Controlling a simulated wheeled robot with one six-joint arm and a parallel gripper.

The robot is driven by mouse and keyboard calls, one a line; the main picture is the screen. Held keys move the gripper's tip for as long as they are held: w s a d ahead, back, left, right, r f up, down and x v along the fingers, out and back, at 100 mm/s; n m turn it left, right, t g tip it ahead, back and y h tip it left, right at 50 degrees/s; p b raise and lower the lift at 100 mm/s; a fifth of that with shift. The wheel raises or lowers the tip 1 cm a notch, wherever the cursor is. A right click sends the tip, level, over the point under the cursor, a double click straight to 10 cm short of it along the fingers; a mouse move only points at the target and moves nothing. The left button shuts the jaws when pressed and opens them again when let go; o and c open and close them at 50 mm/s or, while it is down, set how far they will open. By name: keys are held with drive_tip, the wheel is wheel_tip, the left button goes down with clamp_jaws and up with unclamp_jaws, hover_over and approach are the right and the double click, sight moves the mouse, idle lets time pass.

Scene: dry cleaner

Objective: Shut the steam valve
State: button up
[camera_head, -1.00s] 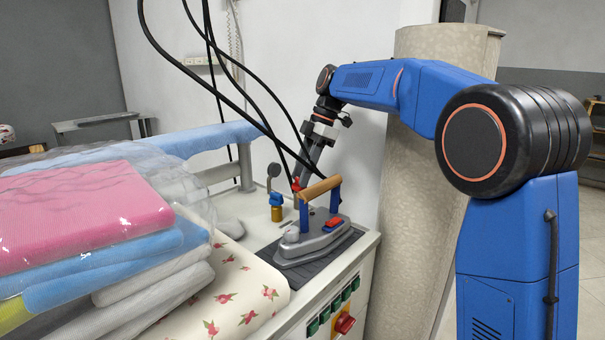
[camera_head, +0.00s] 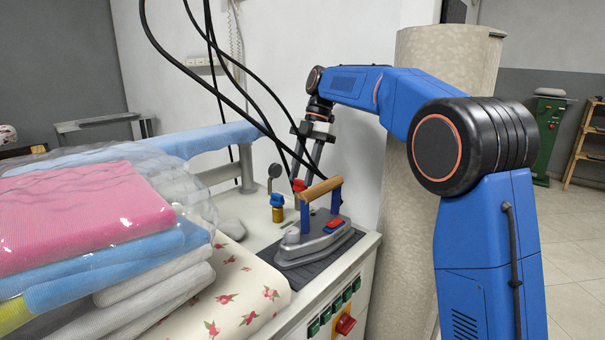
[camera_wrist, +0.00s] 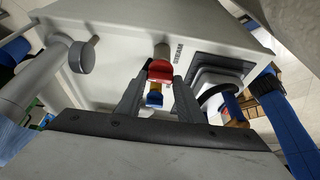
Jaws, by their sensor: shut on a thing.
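The steam valve has a red handle (camera_head: 299,186), on the pale work top behind the iron. The handle also shows in the wrist view (camera_wrist: 159,71), beside the printed word STEAM. My gripper (camera_head: 301,178) reaches down to it from above. In the wrist view, my gripper's two fingers (camera_wrist: 158,78) are on either side of the red handle, shut on it. A blue-and-brass fitting (camera_head: 277,207) stands left of the handle in the head view. The handle's lower part is partly hidden by the fingers and iron.
A steam iron (camera_head: 312,243) with a wooden grip stands on a dark mat close in front of the valve. Black hoses (camera_head: 225,75) hang nearby. A round grey knob (camera_wrist: 80,55) is to the left. Wrapped folded laundry (camera_head: 90,225) fills the left.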

drive_tip(key=o, duration=1.1)
drive_tip(key=v, duration=0.7)
drive_tip(key=shift+r, duration=0.25)
drive_tip(key=shift+d, duration=0.1)
